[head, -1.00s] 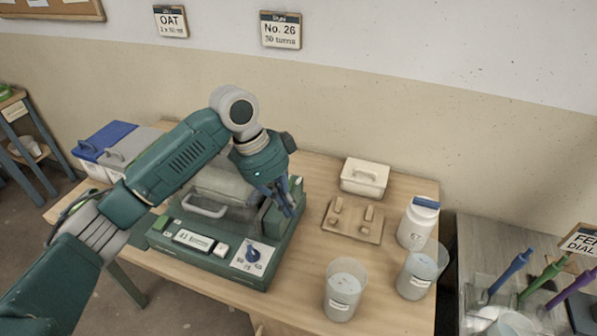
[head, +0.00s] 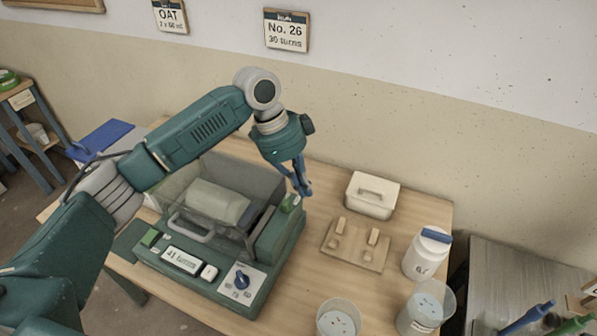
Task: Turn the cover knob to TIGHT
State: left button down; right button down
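A green machine (head: 262,262) stands on the wooden table with a clear cover (head: 245,180) over a pale cylinder (head: 214,202) that lies inside. A blue knob (head: 242,280) sits on a white label plate at the machine's front right. The marks around it are too small to read. A small green part (head: 290,203) is on the machine's back right corner, just below my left gripper (head: 303,192). The gripper points down, its fingers close together; touching and finger gap cannot be told. I see nothing held. My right gripper is out of view.
A white lidded box (head: 372,197), a wooden block board (head: 342,257), a blue-capped jar (head: 424,255) and two clear buckets (head: 418,315) stand right of the machine. A sign reading No. 26, 30 turns (head: 286,31) hangs on the wall.

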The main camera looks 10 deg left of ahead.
aim_at(286, 204)
pick_arm(q)
jog(key=f+p, duration=0.1)
jog(key=a+f+p, duration=0.1)
jog(key=f, duration=0.1)
jog(key=a+f+p, duration=0.1)
jog(key=shift+a+f, duration=0.2)
jog(key=shift+f, duration=0.1)
jog(key=shift+d, duration=0.1)
jog(key=shift+w, duration=0.1)
